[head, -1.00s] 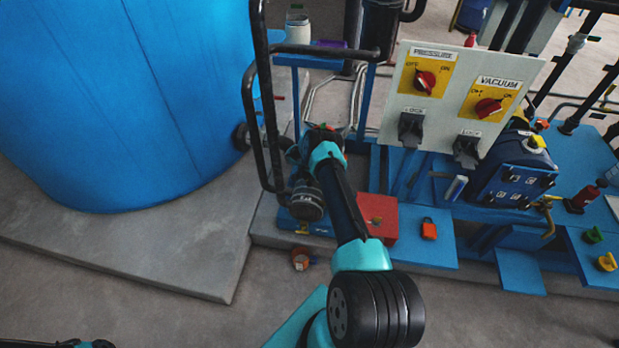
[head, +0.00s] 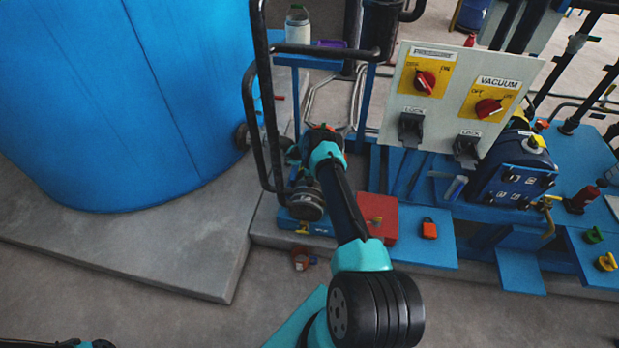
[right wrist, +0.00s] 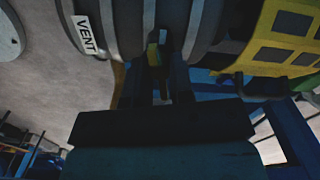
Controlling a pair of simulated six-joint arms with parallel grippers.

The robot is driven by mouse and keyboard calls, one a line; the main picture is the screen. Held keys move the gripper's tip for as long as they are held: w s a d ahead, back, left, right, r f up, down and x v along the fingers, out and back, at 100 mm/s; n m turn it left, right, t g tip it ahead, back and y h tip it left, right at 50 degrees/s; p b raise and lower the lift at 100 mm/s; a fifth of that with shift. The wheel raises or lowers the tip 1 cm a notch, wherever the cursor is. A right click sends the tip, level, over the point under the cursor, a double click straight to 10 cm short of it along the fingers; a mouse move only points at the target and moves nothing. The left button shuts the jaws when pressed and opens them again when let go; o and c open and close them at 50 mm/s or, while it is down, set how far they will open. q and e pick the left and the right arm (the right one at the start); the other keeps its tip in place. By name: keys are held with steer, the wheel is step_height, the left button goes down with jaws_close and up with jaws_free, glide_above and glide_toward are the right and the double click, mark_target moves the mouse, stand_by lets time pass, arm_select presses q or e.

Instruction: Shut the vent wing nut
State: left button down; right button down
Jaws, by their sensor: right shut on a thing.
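In the right wrist view, a dark rounded body carries a white VENT label (right wrist: 86,35). My right gripper (right wrist: 166,66) reaches up to it, right of the label. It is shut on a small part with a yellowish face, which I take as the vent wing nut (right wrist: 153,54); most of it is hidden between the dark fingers. In the head view, my right arm reaches up from the bottom centre to the black pipework beside the blue tank, where its gripper (head: 306,147) is largely hidden by its own wrist. My left gripper does not show clearly.
The big blue tank (head: 130,90) stands at left on a concrete slab. A bent black pipe rail (head: 262,110) rises beside my gripper.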

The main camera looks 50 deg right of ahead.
steer(key=shift+m, duration=1.6)
steer(key=c, duration=1)
jaws_free()
steer(key=shift+r, duration=0.1)
step_height(320, 180, up, 17)
